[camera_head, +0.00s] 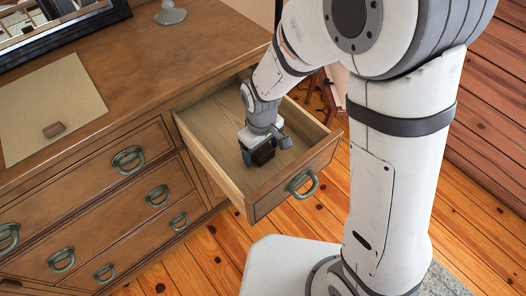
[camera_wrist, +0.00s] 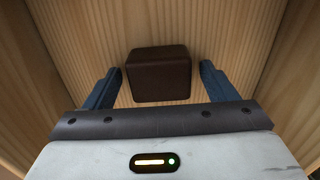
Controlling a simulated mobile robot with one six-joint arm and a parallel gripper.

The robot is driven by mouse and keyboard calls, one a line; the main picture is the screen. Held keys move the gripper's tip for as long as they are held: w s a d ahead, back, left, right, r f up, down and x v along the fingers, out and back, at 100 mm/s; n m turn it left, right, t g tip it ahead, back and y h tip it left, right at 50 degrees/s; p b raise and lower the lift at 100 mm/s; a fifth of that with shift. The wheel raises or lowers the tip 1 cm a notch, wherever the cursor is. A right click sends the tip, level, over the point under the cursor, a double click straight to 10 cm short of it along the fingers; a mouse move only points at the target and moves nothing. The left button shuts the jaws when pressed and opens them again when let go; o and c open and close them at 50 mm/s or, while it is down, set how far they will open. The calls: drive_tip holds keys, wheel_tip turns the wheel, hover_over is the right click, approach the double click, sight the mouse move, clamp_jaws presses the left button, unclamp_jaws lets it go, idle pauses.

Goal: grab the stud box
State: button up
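A small dark brown box (camera_wrist: 158,76), which looks like the stud box, lies in the open wooden drawer (camera_head: 210,135). In the head view the box (camera_head: 262,154) shows at my gripper's end, partly hidden by it. My gripper (camera_head: 256,150) reaches down into the drawer. In the wrist view the blue fingers of my gripper (camera_wrist: 162,67) are open, one on each side of the box. A narrow gap shows between each finger and the box, so it is not held.
The drawer walls stand close around my gripper, with the front panel and its handle (camera_head: 302,183) to the right. On the dresser top (camera_head: 150,60) lie a beige mat (camera_head: 80,85) with a small brown item (camera_head: 54,130), and a dark-framed mirror (camera_head: 60,32).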

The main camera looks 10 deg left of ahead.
drive_tip(key=c, duration=1)
